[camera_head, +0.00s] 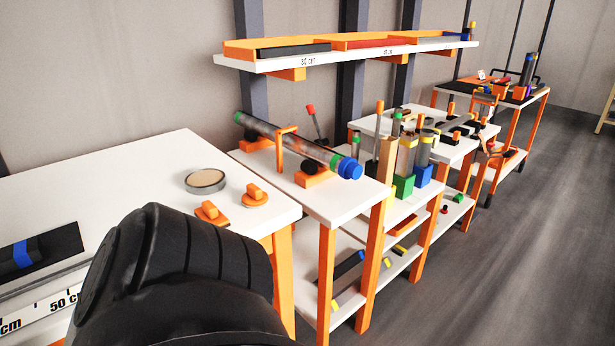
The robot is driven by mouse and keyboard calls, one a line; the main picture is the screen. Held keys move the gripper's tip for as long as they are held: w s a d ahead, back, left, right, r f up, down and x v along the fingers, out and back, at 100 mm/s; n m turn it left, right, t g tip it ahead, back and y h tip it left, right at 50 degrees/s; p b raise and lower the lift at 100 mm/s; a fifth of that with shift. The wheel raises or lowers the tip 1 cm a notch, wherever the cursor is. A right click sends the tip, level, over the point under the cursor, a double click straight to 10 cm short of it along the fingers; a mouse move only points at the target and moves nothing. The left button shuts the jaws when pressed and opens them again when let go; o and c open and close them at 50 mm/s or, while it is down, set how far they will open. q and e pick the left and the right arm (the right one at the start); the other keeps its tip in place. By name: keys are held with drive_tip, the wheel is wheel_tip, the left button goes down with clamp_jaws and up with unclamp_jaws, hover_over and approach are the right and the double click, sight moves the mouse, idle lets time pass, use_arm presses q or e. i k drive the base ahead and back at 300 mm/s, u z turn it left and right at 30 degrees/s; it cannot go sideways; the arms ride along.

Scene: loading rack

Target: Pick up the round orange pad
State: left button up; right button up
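A round orange pad (255,202) with an upright orange grip on top lies flat near the right edge of the white table on the left. Just left of it lies a second orange pad (211,217) with a similar grip; its outline looks more angular, but its shape is hard to tell. A round tan disc (205,180) with a dark rim lies behind them. A large black link of my own arm fills the lower left and covers the table's front part. Neither of my grippers shows, and nothing is seen touching the pads.
A ruler strip (40,318) and a dark box with a blue band (25,253) are at left. A long tube (290,143) lies across the neighbouring rack. A shelf (345,57) hangs above; grey floor is open at right.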

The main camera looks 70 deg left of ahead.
sight(255, 198)
drive_tip(key=i, duration=0.35)
drive_tip(key=u, duration=1.3)
